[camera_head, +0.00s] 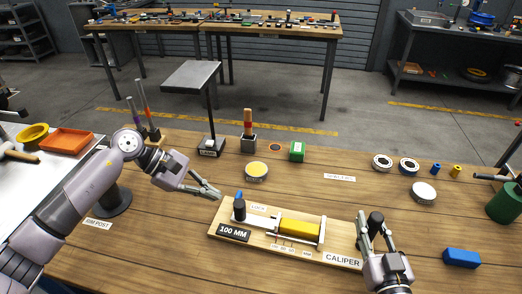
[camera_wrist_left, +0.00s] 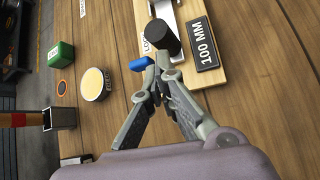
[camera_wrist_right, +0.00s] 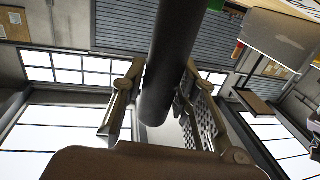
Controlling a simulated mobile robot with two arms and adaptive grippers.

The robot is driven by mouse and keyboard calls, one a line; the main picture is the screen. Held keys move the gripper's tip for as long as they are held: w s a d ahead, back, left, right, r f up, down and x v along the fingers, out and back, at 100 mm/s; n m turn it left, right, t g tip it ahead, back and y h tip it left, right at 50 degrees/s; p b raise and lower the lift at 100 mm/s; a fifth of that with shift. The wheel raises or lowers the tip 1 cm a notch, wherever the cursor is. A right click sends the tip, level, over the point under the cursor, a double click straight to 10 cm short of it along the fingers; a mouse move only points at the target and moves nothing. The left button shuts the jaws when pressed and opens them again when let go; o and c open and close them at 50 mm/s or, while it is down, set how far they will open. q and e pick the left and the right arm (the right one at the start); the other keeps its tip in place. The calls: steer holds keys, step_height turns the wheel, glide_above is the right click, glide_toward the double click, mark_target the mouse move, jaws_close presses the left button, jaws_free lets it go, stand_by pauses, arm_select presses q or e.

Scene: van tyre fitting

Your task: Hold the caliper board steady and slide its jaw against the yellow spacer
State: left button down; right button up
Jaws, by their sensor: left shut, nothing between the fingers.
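The wooden caliper board (camera_head: 263,249) lies on the bench with a "100 MM" plate and a "CALIPER" label. The yellow spacer (camera_head: 300,229) lies along its middle. A black knob (camera_head: 239,211) stands at its left end, beside a small blue piece (camera_wrist_left: 142,64). My left gripper (camera_head: 214,192) is shut and empty, just behind and left of that end; the knob (camera_wrist_left: 163,37) shows ahead of its fingertips. My right gripper (camera_head: 376,220) is at the board's right end, its fingers either side of a black post (camera_wrist_right: 170,60). Whether they press on it is unclear.
Behind the board stand a yellow-topped tin (camera_head: 256,171), a green box (camera_head: 297,151) and a grey block with a red-banded handle (camera_head: 248,142). A blue block (camera_head: 462,258) lies to the right. Bench between the left gripper and the tools behind is mostly clear.

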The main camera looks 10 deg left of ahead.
steer(key=o, duration=0.4)
steer(key=s, duration=0.4)
steer(key=s+d, duration=0.1)
steer(key=s, duration=0.3)
steer(key=s+d, duration=0.1)
steer(key=s, duration=0.2)
steer(key=shift+s+d, duration=0.1)
steer(key=shift+s, duration=0.3)
